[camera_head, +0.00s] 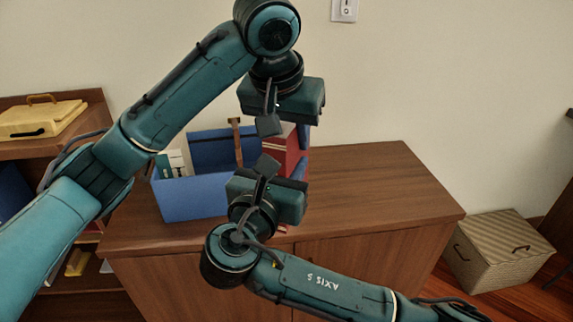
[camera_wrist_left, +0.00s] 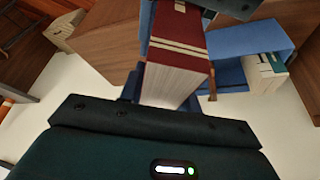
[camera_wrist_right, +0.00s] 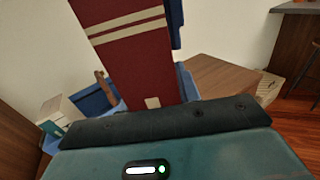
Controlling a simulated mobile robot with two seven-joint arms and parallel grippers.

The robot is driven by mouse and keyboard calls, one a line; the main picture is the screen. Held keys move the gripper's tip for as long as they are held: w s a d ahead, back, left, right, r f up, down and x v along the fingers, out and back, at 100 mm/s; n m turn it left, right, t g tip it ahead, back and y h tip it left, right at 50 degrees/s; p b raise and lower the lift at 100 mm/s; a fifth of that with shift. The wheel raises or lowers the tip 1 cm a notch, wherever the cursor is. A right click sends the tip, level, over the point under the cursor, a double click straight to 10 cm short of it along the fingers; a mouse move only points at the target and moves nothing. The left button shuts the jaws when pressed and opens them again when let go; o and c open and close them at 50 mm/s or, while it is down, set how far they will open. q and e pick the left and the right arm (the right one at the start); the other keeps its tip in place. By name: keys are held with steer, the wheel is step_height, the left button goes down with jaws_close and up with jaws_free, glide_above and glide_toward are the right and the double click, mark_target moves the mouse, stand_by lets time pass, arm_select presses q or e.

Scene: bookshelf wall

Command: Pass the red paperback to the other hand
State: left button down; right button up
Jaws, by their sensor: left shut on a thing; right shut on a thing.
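The red paperback (camera_head: 291,152) stands upright between my two grippers above the cabinet, partly hidden by them in the head view. Its red cover with cream bands and pale page edges shows in the left wrist view (camera_wrist_left: 178,45). The cover also fills the upper middle of the right wrist view (camera_wrist_right: 135,60). My left gripper (camera_head: 287,130) reaches down from above and is shut on the book's upper end. My right gripper (camera_head: 281,174) comes up from below and is shut on its lower end.
A blue bin (camera_head: 190,200) stands on the wooden cabinet (camera_head: 380,190), just left of the grippers, with a white-and-teal book (camera_head: 172,164) inside. A yellow case (camera_head: 40,119) lies on the left shelf. A lidded striped box (camera_head: 497,255) is on the floor at right. The cabinet's right top is clear.

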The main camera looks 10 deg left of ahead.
arm_select(q)
steer(key=c, duration=1.3)
jaws_free()
steer(key=shift+w+a+r, duration=0.1)
steer(key=shift+w+a, duration=0.1)
steer(key=shift+a, duration=0.15)
steer(key=o, duration=0.4)
steer(key=shift+d, duration=0.15)
steer(key=shift+s, duration=0.1)
